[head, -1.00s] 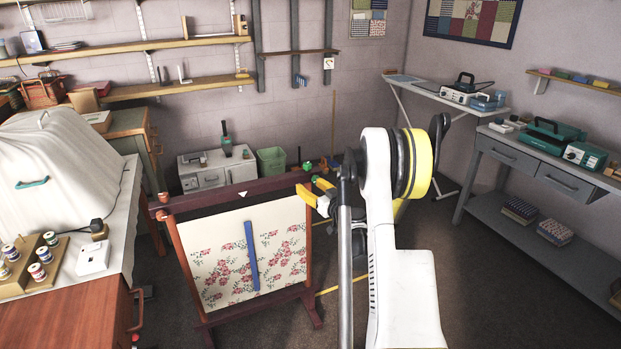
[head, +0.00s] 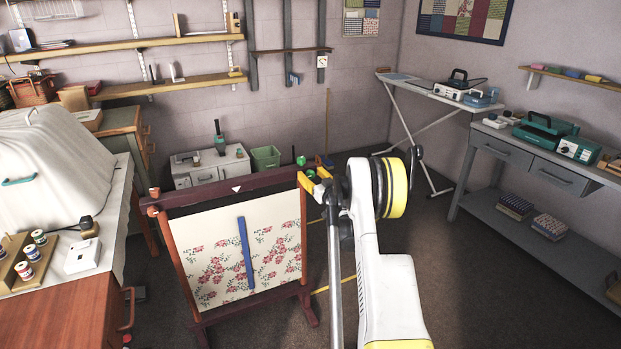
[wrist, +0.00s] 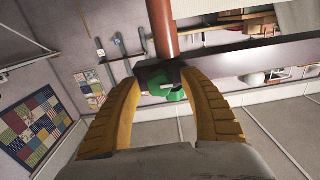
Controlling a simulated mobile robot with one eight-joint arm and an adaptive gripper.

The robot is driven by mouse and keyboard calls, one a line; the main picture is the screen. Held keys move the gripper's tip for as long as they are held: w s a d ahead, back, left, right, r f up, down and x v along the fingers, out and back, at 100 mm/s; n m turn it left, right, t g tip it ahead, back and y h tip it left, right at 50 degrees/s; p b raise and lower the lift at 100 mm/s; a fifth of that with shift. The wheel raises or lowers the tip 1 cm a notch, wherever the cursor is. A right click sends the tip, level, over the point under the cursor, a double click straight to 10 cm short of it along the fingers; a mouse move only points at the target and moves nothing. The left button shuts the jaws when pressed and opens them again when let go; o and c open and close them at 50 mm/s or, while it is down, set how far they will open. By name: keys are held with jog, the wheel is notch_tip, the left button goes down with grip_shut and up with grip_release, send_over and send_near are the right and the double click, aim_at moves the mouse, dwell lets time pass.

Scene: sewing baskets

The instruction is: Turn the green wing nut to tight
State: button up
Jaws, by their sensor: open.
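The green wing nut (head: 311,173) is at the top right corner of the upright quilting frame (head: 236,192). In the wrist view, the wing nut (wrist: 170,92) sits under a dark bracket, between the yellow fingers of my gripper (wrist: 157,78). The fingers are open around it, with a gap visible on the left; I cannot tell whether the right finger touches it. In the head view, my gripper (head: 313,187) is at the frame's top right corner, and my arm comes in from the right. The angle of the nut's wings is not clear.
The frame holds cream floral cloth (head: 209,250) with a blue strip (head: 245,254). A wooden table (head: 65,320) stands left. A grey workbench (head: 500,205) and an ironing board (head: 430,92) stand right.

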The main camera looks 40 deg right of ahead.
jog(key=shift+w, duration=0.15)
grip_shut()
